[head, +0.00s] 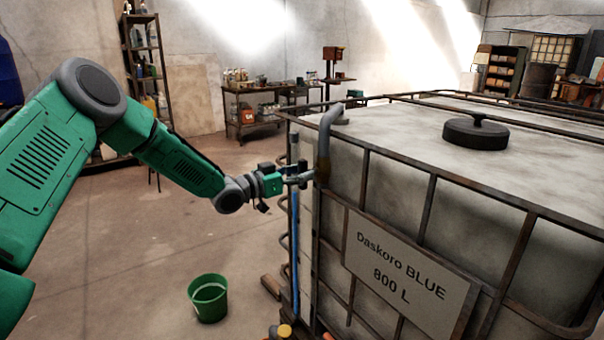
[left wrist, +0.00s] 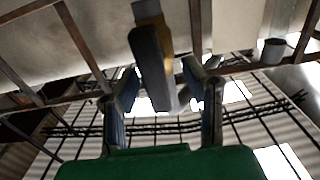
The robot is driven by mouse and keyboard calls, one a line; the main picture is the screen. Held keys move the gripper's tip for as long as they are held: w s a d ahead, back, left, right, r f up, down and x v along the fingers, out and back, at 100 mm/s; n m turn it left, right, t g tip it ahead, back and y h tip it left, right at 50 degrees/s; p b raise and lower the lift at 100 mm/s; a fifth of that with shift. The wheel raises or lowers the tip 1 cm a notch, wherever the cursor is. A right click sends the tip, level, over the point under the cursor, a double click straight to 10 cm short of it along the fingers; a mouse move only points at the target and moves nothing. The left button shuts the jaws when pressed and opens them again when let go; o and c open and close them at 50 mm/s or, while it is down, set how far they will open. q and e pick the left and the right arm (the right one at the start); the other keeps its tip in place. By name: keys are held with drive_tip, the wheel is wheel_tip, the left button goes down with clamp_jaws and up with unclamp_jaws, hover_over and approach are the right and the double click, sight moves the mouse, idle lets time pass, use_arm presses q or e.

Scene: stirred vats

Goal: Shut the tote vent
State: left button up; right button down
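The tote (head: 520,160) is a large pale tank in a rusty bar cage, with a plate reading "Daskoro BLUE 800 L". A grey bent pipe (head: 326,125) with a brownish-yellow lower section stands at its near left corner; I take it for the vent. My left gripper (head: 304,178) is at that lower section. In the left wrist view, a dark grey bar-like part (left wrist: 150,58) with yellow behind it lies between the spread fingers of my left gripper (left wrist: 163,85). Gaps seem to show on both sides; contact is unclear. My right gripper is not in view.
A clear tube with blue liquid (head: 295,250) runs down the tote's left corner. A black lid (head: 476,133) sits on top of the tote. A green bucket (head: 208,298) stands on the floor. Shelves (head: 146,70) and a workbench (head: 250,100) are farther back.

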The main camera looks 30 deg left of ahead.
use_arm(q)
drive_tip(key=shift+w+d, duration=0.2)
drive_tip(key=shift+d, duration=0.1)
clamp_jaws()
drive_tip(key=shift+m, duration=0.4)
drive_tip(key=m+b, duration=0.1)
drive_tip(key=m, duration=0.1)
drive_tip(key=m+b, duration=0.2)
drive_tip(key=m, duration=0.1)
drive_tip(key=shift+d+f+m, duration=0.15)
drive_tip(key=shift+m, duration=0.15)
drive_tip(key=m+b, duration=0.4)
drive_tip(key=m, duration=0.1)
drive_tip(key=shift+s+d+f, duration=0.15)
drive_tip(key=shift+f, duration=0.1)
drive_tip(key=m+b, duration=0.6)
drive_tip(key=shift+f+m, duration=0.25)
drive_tip(key=shift+m, duration=0.15)
